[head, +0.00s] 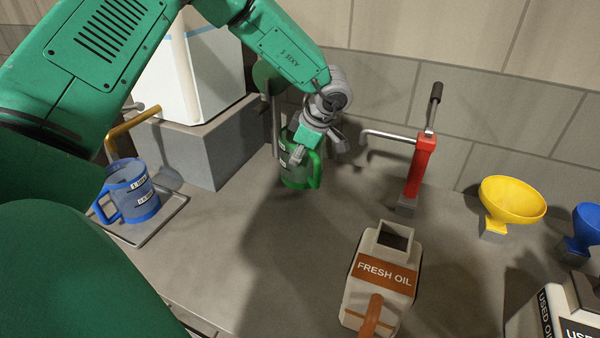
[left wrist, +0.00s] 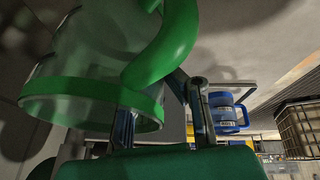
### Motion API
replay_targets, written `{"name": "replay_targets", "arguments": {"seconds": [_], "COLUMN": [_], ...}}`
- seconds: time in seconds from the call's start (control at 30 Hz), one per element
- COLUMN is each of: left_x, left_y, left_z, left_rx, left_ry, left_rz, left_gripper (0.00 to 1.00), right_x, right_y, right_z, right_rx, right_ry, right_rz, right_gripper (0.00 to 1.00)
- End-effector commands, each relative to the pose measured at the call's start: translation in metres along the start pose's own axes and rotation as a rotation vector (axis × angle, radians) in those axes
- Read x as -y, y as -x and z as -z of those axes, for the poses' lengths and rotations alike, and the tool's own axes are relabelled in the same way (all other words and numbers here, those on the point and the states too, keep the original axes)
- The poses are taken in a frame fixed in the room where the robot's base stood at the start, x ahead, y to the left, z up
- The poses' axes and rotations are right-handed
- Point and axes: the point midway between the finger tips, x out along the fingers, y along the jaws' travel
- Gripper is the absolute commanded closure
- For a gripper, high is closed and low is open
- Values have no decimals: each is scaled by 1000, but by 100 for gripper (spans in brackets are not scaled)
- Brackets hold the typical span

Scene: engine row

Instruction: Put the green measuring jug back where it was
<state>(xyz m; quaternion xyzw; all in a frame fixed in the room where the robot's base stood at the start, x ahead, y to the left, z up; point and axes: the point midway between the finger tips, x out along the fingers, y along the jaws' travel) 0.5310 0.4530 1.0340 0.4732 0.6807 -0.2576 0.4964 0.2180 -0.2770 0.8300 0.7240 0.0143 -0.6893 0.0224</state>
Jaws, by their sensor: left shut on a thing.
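The green measuring jug (head: 299,172) is at the back of the grey worktop, left of the red hand pump. It has a clear wall with green trim and a green handle. My left gripper (head: 308,146) is above and partly over it, shut on the jug. My right gripper is not in view.
A blue jug (head: 130,190) stands on a tray (head: 160,222) at left. The red pump (head: 419,170) has a spout reaching towards the green jug. A fresh oil container (head: 366,285) stands in front, a yellow funnel (head: 512,198) at right. The worktop left of the container is clear.

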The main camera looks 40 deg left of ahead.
Motion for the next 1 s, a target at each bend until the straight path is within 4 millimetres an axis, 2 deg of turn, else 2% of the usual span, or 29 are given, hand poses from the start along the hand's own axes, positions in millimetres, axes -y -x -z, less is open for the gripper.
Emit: {"name": "replay_targets", "arguments": {"seconds": [0.07, 0.2, 0.37, 0.57, 0.87, 0.9, 0.93, 1.0], "left_x": [-16, -10, -10, -6, -9, -8, -8, -8], "left_y": [1, -20, -33, -60, -66, -66, -66, -66], "left_z": [-3, -11, -14, -25, -29, -29, -29, -29], "left_rx": [0, -2, 1, 0, 3, 2, 2, 2], "left_ry": [2, -4, -1, -3, 0, 0, 0, 0], "left_rz": [-2, 1, 1, 2, 0, 1, 1, 1], "left_gripper": [100, 100, 100, 100, 100, 84, 73, 73], "right_x": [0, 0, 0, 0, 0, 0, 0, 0], "right_y": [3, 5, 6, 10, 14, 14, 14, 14], "right_z": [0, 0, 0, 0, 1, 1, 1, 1], "right_rx": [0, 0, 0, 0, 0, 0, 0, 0], "right_ry": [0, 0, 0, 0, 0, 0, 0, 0], "right_rz": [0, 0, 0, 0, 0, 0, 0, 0], "right_gripper": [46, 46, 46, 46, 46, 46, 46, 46]}}
